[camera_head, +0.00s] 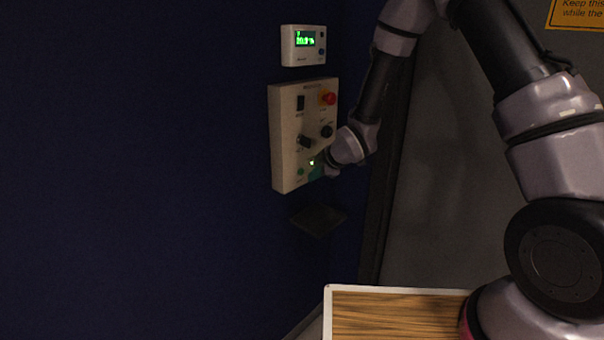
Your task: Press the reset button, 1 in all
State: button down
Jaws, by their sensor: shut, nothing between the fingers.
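A beige control panel (285,135) is mounted on the dark blue wall. The labels are too small to read, so I cannot tell which control is the reset button. My gripper (318,171) is at the panel's lower right, close to its face and shut. My wrist partly hides that corner; I cannot tell whether the fingertips touch anything.
A small white display unit (303,60) with green digits hangs above the panel. A dark flat plate or shelf (318,220) is below it. A wood-topped surface with a white rim (400,289) is at the bottom. A yellow sign (578,14) is at the upper right.

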jog(key=s+d, duration=0.2)
jog(key=d, duration=0.1)
jog(key=shift+s, duration=0.15)
dwell(0.5)
jog(key=s+d+r+m+t+h, duration=0.1)
jog(key=s+d+r+m+h, duration=0.1)
jog(key=d+r+m, duration=0.7)
jog(key=s+d+r+m+h, duration=0.1)
jog(key=d+r+m+h, duration=0.1)
jog(key=d+r, duration=0.8)
jog(key=s+d+r+m, duration=0.3)
jog(key=s+r+m, duration=0.3)
jog(key=s, duration=0.5)
jog(key=s+d+r+m, duration=0.3)
jog(key=s+r+m, duration=0.4)
jog(key=s, duration=0.4)
jog(key=shift+s+d+r+m+g, duration=0.15)
jog(key=shift+d+r+m+g, duration=0.15)
jog(key=shift+r, duration=0.25)
